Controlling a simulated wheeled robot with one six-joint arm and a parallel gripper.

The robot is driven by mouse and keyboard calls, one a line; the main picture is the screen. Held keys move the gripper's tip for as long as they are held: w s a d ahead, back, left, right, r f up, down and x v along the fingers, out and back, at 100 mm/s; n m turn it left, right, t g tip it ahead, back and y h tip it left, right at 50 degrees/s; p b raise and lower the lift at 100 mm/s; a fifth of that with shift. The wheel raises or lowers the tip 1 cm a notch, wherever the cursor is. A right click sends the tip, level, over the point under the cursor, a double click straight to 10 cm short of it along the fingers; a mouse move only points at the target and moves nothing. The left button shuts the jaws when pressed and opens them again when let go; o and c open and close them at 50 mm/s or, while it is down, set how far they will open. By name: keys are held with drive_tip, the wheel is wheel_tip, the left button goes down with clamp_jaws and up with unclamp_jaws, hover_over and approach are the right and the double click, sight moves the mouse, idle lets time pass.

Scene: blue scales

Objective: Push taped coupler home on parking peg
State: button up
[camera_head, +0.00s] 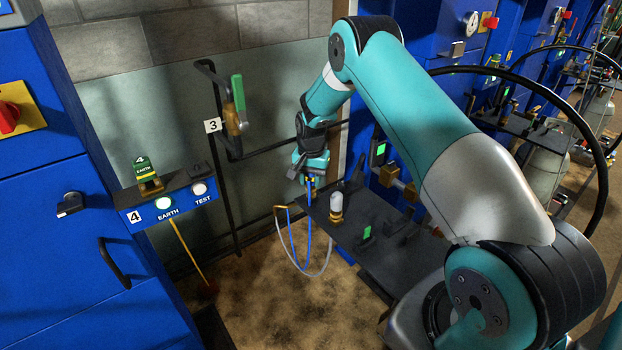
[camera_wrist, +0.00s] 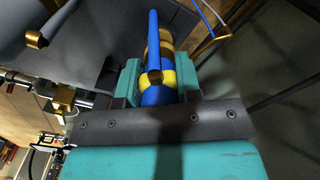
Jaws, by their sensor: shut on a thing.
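My gripper (camera_head: 311,170) points down above the left end of a dark shelf. It is shut on the taped coupler, a blue body with yellow bands and brass-coloured parts. The coupler (camera_wrist: 158,88) lies between both teal fingers in the wrist view. In the head view only a small blue and yellow part of the coupler (camera_head: 309,186) shows below the fingers. A blue hose (camera_head: 291,240) hangs in a loop near it. I cannot pick out the parking peg for sure, nor tell whether the coupler touches it.
The dark shelf (camera_head: 349,232) carries a white-topped brass fitting (camera_head: 336,205) and a green-lit block (camera_head: 367,233). A thin brass bracket (camera_head: 281,208) sticks out at its left. A blue panel marked 4 (camera_head: 180,195) stands left.

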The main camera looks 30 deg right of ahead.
drive_tip(key=o, duration=1)
drive_tip(key=shift+f, duration=0.1)
wheel_tip(320, 180, up, 18)
drive_tip(key=shift+f+b, duration=0.25)
drive_tip(key=shift+b, duration=0.45)
